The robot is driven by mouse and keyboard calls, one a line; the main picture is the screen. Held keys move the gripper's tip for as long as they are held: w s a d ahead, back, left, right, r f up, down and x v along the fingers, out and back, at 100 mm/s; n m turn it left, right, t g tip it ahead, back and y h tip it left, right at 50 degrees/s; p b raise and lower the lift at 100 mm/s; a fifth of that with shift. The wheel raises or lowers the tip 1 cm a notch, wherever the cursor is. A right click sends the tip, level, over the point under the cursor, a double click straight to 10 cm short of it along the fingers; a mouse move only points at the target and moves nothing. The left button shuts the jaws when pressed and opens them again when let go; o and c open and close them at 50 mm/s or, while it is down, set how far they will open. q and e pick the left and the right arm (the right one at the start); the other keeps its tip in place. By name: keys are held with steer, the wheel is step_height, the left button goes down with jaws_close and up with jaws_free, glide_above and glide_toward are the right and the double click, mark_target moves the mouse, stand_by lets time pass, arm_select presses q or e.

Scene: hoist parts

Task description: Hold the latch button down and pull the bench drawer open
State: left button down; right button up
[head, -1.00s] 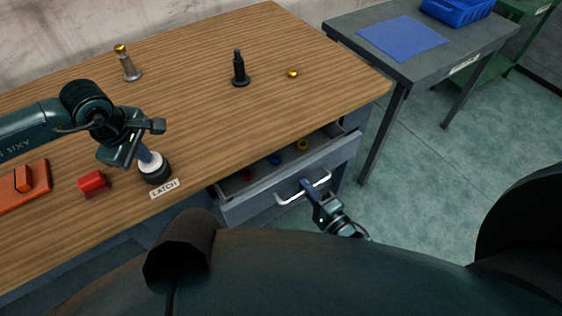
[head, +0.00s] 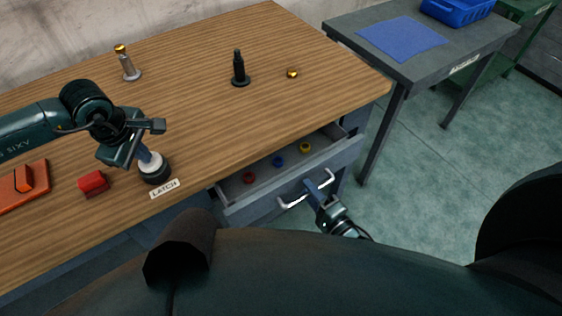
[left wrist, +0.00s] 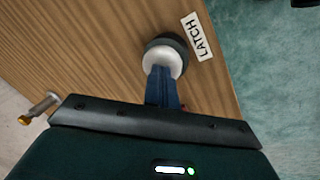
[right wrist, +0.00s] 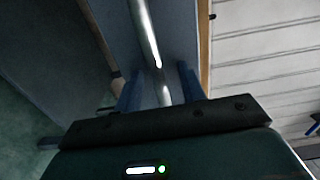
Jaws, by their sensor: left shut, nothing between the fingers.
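The round latch button (head: 151,161), white-topped in a black collar, sits at the bench's front edge beside the LATCH label (head: 164,188). My left gripper (head: 148,154) is shut and empty, its fingertips against the button top; the left wrist view shows the button (left wrist: 163,60) at the finger ends. The grey bench drawer (head: 252,206) stands partly open, with red, blue and yellow parts inside. My right gripper (head: 311,187) is at the drawer handle (head: 291,203). In the right wrist view its fingers stand apart on either side of the handle bar (right wrist: 150,40), with gaps showing.
On the bench are a red block (head: 93,183), an orange tray (head: 22,188), a silver post with a brass top (head: 128,66), a black post (head: 239,70) and a brass piece (head: 292,73). A grey side table (head: 400,62) stands right. Floor before the drawer is clear.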

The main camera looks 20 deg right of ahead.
arm_select(q)
steer(key=shift+f, duration=0.1)
arm_select(e)
steer(key=shift+s, duration=0.1)
steer(key=shift+v, duration=2.9)
arm_select(q)
steer(key=w+p+v, duration=0.1)
steer(key=p+v, duration=0.2)
steer(key=v, duration=0.4)
steer(key=shift+w+d, duration=0.25)
steer(key=shift+w, duration=0.05)
arm_select(e)
step_height(320, 180, up, 3)
steer(key=shift+r, duration=0.15)
arm_select(q)
steer(key=shift+r, duration=0.3)
